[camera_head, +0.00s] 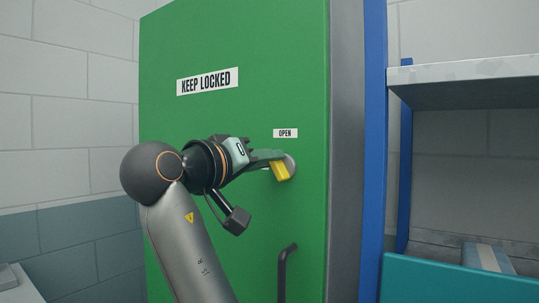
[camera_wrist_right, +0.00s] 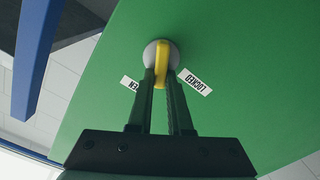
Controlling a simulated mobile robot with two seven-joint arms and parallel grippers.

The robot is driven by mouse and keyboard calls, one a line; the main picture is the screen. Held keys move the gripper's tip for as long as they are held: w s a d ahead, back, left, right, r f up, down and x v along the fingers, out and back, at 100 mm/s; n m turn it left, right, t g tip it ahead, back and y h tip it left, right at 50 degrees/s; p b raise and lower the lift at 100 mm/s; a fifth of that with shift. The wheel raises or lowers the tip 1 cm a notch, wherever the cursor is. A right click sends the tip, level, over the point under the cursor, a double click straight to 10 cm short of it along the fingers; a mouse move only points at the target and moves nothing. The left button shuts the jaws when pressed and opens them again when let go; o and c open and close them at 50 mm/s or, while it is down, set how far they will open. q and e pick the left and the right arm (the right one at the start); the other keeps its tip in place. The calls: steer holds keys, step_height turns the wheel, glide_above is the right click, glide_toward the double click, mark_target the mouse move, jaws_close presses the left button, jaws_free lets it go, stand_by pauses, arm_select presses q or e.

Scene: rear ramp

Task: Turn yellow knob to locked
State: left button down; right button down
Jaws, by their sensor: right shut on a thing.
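The yellow knob (camera_head: 281,172) sits on a round grey plate on the green door (camera_head: 220,130) in the head view. My right gripper (camera_head: 272,160) reaches it from the left and is shut on it. In the right wrist view, the yellow knob (camera_wrist_right: 161,62) stands between the two dark fingers of my right gripper (camera_wrist_right: 160,78). An OPEN label (camera_head: 285,133) is above the knob in the head view. A LOCKED label (camera_wrist_right: 194,82) shows beside the knob in the wrist view; in the head view it is not visible. My left gripper is not in view.
A dark door handle (camera_head: 286,268) is below the knob. A KEEP LOCKED sign (camera_head: 207,81) is higher on the door. A blue post (camera_head: 374,150) and a grey shelf (camera_head: 470,82) stand to the right. A pale brick wall (camera_head: 70,100) is at the left.

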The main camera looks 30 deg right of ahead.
arm_select(q)
steer(key=p, duration=0.1)
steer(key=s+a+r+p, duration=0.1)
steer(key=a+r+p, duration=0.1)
steer(key=p, duration=0.1)
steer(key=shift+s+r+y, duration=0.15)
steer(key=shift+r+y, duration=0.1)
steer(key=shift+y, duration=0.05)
arm_select(e)
steer(key=n, duration=0.3)
steer(key=f+n, duration=0.1)
steer(key=n, duration=0.7)
steer(key=shift+w+a+f, duration=0.2)
steer(key=shift+w+f, duration=0.05)
steer(key=shift+w, duration=0.15)
steer(key=shift+n, duration=0.4)
steer(key=c, duration=0.8)
jaws_free()
steer(key=shift+c, duration=0.2)
steer(key=shift+a+f, duration=0.1)
arm_select(q)
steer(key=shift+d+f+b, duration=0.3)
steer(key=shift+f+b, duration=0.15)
steer(key=shift+b, duration=0.05)
arm_select(e)
steer(key=v, duration=1.2)
